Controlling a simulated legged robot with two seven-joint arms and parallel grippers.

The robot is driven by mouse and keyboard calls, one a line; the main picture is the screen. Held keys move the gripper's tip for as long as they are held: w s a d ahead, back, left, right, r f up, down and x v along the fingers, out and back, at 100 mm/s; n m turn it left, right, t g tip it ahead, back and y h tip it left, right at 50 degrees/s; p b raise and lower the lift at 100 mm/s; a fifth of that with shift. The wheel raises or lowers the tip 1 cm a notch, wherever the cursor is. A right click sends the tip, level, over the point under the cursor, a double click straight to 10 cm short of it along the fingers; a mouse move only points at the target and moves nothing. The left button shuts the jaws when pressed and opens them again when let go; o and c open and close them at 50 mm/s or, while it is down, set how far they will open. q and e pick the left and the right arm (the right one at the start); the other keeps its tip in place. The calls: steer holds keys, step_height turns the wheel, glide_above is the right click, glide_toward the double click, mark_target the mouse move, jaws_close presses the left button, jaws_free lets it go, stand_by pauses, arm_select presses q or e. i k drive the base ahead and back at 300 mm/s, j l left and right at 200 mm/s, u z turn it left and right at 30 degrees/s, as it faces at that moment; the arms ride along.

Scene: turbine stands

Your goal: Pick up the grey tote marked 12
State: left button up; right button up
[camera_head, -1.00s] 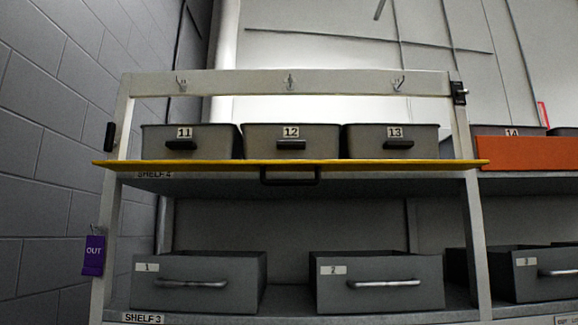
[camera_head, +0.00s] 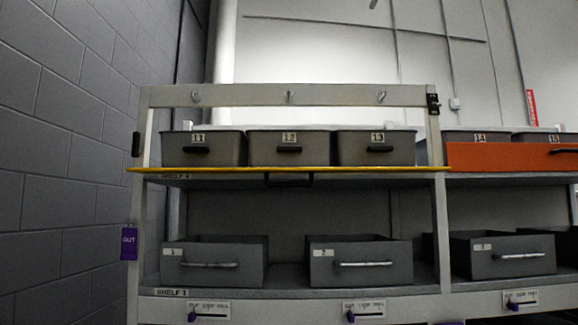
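The grey tote marked 12 (camera_head: 290,154) stands on the upper shelf, between tote 11 (camera_head: 203,153) and tote 13 (camera_head: 376,153). It has a dark handle on its front below the number label. A yellow bar (camera_head: 230,169) runs along the shelf's front edge, just under the totes, with a dark handle (camera_head: 289,180) at its middle. Neither of my grippers is in view.
Grey drawers 1 (camera_head: 213,262) and 2 (camera_head: 361,262) stand on the lower shelf. An orange panel (camera_head: 505,157) fronts the neighbouring bay, with totes 14 and 15 behind it. A purple OUT tag (camera_head: 129,243) hangs on the left post. A block wall (camera_head: 60,190) is at left.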

mark_target(267, 147)
steer(key=j+z, duration=0.25)
steer(key=j, duration=0.55)
steer(key=j+z, duration=0.25)
steer(key=j, duration=0.55)
steer(key=i+l+u, duration=0.15)
steer(key=i+l, duration=0.2)
steer(key=i, duration=0.2)
steer(key=i+l+u, duration=0.2)
steer(key=i+l, duration=0.25)
steer(key=i, duration=0.05)
